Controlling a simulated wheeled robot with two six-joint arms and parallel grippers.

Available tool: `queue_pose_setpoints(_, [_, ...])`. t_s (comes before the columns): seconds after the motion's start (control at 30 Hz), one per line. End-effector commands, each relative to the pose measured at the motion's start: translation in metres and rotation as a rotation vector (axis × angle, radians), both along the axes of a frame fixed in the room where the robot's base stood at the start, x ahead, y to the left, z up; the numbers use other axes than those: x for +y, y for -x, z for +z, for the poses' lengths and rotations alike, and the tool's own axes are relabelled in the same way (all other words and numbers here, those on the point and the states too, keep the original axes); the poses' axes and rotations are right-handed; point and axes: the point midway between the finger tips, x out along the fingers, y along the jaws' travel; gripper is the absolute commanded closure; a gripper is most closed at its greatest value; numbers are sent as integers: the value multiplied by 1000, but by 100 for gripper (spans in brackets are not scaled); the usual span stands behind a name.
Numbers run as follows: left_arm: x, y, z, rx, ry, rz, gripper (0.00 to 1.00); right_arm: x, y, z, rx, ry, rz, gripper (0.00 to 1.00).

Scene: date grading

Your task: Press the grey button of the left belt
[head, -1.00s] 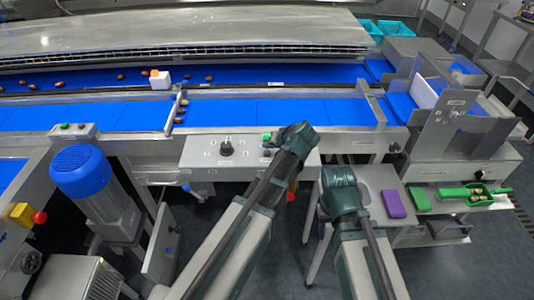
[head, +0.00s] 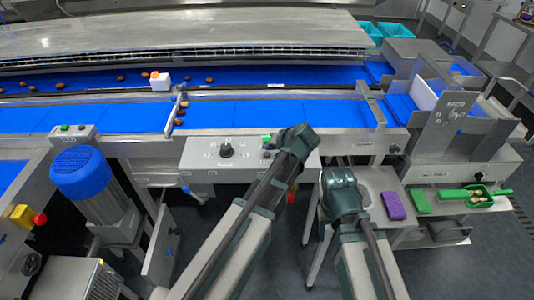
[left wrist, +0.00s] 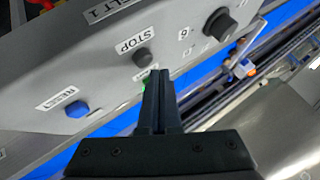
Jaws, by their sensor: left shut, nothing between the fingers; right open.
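In the left wrist view a grey control panel (left wrist: 105,75) marked BELT 1 carries a grey button (left wrist: 144,57) labelled STOP, a green button (left wrist: 148,84) and a blue RESET button (left wrist: 77,108). My left gripper (left wrist: 160,75) is shut and empty. Its tips appear in front of the panel, overlapping part of the green button and just beside the grey one; I cannot tell any contact. In the head view the same panel (head: 203,153) is at the centre, with my left gripper (head: 277,147) at its right part. My right gripper (head: 341,184) is open, lower right of the panel.
A black knob (head: 226,149) stands on the panel. Another small button box (head: 73,130) is at the left, above a blue motor (head: 82,172). Blue belts (head: 250,112) run behind. A purple block (head: 394,204) and green scoop (head: 470,196) lie at right.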

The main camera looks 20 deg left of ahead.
Motion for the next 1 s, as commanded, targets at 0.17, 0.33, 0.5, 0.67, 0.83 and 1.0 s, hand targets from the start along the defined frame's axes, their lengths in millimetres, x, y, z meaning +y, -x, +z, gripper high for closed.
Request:
queue_pose_setpoints(0.17, [0,0,0,0,0,0,100,0,0,0,0,0,0,50])
queue_pose_setpoints(0.33, [0,0,0,0,0,0,100,0,0,0,0,0,0,50])
queue_pose_setpoints(0.5, [0,0,0,0,0,0,100,0,0,0,0,0,0,50])
queue_pose_setpoints(0.67, [0,0,0,0,0,0,100,0,0,0,0,0,0,50])
queue_pose_setpoints(0.83, [0,0,-4,0,0,0,100,0,0,-4,0,0,0,50])
queue_pose_setpoints(1.0, [0,0,-9,0,0,0,100,0,0,-9,0,0,0,50])
